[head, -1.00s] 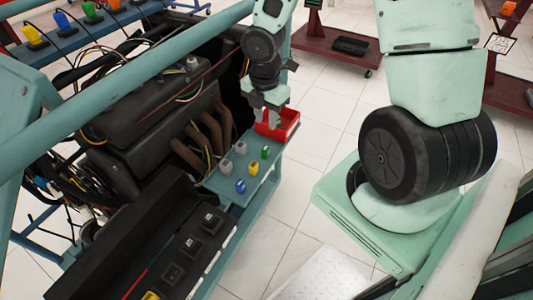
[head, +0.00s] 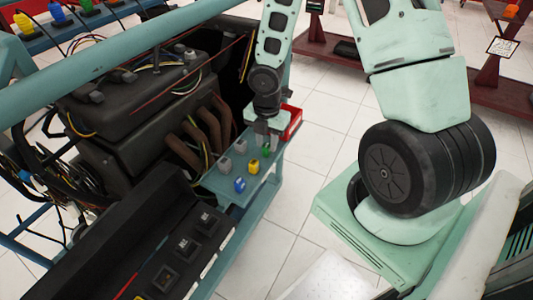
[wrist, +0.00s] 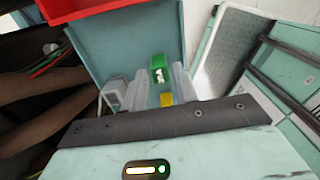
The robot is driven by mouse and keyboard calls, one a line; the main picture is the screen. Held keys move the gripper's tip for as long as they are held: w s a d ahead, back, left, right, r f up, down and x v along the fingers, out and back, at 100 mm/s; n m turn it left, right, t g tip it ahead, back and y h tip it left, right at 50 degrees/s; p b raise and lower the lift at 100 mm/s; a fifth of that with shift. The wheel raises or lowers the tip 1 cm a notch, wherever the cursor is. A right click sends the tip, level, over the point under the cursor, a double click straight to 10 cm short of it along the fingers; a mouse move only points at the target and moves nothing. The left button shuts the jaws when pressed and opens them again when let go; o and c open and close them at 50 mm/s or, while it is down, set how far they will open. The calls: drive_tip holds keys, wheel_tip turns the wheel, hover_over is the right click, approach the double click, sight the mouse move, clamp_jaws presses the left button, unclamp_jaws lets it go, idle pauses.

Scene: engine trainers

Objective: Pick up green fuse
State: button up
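The green fuse (head: 265,151) stands on the teal shelf (head: 225,190) beside the engine, just below my gripper (head: 262,143). In the wrist view the green fuse (wrist: 158,66) shows between the two pale fingers of my gripper (wrist: 159,88), near their tips. The fingers are apart, with a gap on each side of the fuse. I cannot tell how far above the fuse the fingertips are. The arm hides part of the fuse's surroundings in the head view.
A yellow fuse (head: 253,166) stands close to the green one, with a blue fuse (head: 240,185) and grey fuses (head: 225,165) nearby. A red bin (head: 292,122) sits at the shelf's far end. The engine (head: 140,125) borders the shelf on the left.

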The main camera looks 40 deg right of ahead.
sight(267, 145)
wheel_tip(267, 145, down, 3)
drive_tip(key=shift+r+b, duration=0.2)
drive_tip(key=shift+b, duration=0.2)
clamp_jaws()
drive_tip(key=shift+r, duration=0.1)
wheel_tip(267, 145, up, 10)
drive_tip(key=p, duration=0.5)
